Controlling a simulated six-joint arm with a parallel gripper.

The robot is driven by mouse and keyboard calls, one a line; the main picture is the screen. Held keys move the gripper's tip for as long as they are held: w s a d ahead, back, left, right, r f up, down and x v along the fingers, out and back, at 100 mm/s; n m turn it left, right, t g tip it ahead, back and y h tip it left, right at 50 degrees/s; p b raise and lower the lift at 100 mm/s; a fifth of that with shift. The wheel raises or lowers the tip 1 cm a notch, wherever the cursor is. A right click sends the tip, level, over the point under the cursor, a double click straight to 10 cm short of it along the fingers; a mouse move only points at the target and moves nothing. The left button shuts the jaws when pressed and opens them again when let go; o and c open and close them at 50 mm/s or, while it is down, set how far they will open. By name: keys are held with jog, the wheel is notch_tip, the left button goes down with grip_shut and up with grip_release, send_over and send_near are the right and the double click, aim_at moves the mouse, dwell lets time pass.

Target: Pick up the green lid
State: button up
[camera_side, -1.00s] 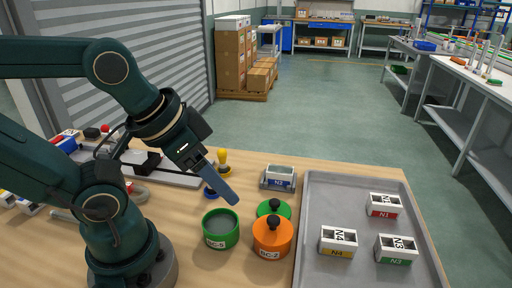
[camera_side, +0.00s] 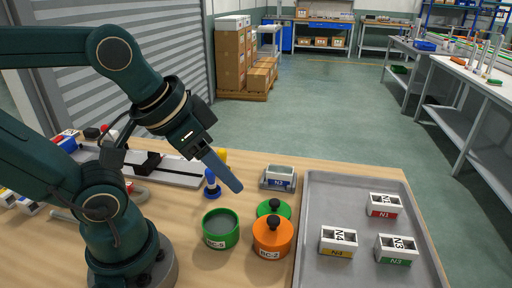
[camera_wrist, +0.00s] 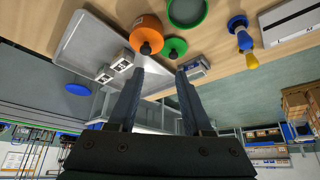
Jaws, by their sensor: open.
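The green lid (camera_side: 282,208) with a dark knob lies on the wooden table, partly hidden behind the orange lidded pot (camera_side: 272,238) in the side view. In the wrist view the green lid (camera_wrist: 174,47) shows just beyond the fingertips, between the orange pot (camera_wrist: 146,31) and the open green pot (camera_wrist: 187,10). The green pot (camera_side: 221,230) stands left of the orange pot in the side view. My gripper (camera_side: 238,186) is in the air to the upper left of the lid. In the wrist view my gripper (camera_wrist: 160,72) has its two blue fingers apart with nothing between them.
A grey tray (camera_side: 320,190) at right holds several small labelled boxes. A blue-labelled box (camera_side: 280,177) sits behind the lid.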

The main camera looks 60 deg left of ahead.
jog(key=w+r+g, duration=0.1)
jog(key=w, duration=0.4)
jog(key=g, duration=0.4)
send_over(275, 201)
jog(key=f, duration=0.8)
jog(key=shift+w+d, duration=0.15)
jog(key=shift+d, duration=0.2)
jog(key=f, duration=0.2)
jog(key=f+g, duration=0.1)
jog(key=shift+a+f, duration=0.3)
jog(key=shift+f, duration=2.65)
grip_shut()
